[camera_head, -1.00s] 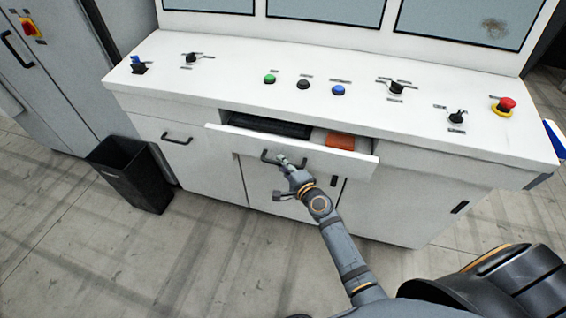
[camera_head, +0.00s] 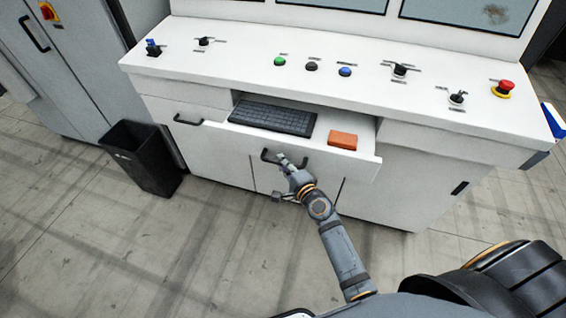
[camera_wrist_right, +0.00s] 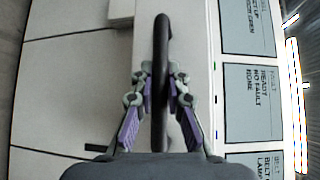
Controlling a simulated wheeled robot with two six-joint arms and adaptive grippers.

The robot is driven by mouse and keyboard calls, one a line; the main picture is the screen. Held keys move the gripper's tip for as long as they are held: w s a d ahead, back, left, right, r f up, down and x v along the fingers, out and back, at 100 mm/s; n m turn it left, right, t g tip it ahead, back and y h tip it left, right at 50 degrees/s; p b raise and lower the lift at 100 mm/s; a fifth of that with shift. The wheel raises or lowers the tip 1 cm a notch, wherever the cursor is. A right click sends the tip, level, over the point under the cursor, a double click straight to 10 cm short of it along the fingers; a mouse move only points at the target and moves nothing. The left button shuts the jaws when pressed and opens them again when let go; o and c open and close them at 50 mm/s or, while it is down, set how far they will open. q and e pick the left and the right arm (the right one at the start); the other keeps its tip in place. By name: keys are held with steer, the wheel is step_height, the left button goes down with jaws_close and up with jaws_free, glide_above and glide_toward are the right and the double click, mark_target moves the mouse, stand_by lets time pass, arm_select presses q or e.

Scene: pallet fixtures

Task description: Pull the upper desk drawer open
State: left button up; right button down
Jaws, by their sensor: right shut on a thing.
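The upper desk drawer (camera_head: 240,141) is pulled well out from the white desk. A black keyboard (camera_head: 272,117) and an orange box (camera_head: 343,140) lie inside it. My right gripper (camera_head: 284,161) is at the black handle (camera_head: 268,156) on the drawer front. In the right wrist view the handle (camera_wrist_right: 161,60) runs between the two fingers of the right gripper (camera_wrist_right: 160,110), which are shut on it. My left gripper is not in view.
The white desk top (camera_head: 240,62) carries several buttons, switches and a red emergency stop (camera_head: 503,88). A black bin (camera_head: 143,158) stands on the floor at the left, beside a grey cabinet (camera_head: 65,70). The floor in front is clear.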

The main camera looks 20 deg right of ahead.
steer(key=c, duration=1.3)
jaws_free()
steer(key=shift+c, duration=0.2)
steer(key=v, duration=1.2)
steer(key=s+d+f+n+g+h, duration=0.1)
steer(key=s+f+n+g, duration=0.25)
steer(key=f, duration=0.75)
steer(key=s+d+f+n+g, duration=0.2)
steer(key=s+f+n, duration=0.15)
steer(key=f, duration=0.65)
steer(key=s+d+f+n+g+h, duration=0.1)
steer(key=s+f+n+g, duration=0.3)
steer(key=f, duration=0.7)
steer(key=s+d+f+n+g, duration=0.1)
steer(key=s+f, duration=0.3)
steer(key=s, duration=0.4)
steer(key=s+d+f+n+g+h, duration=0.1)
steer(key=s+d+f+n+g, duration=0.1)
steer(key=s+f, duration=0.3)
steer(key=s+d+f+n+g+h, duration=0.1)
steer(key=s+f, duration=0.4)
steer(key=s, duration=0.5)
steer(key=d+n+g, duration=0.1)
steer(key=n, duration=0.1)
steer(key=shift+s+d+n, duration=0.2)
steer(key=shift+s+n, duration=0.15)
steer(key=shift+n, duration=0.05)
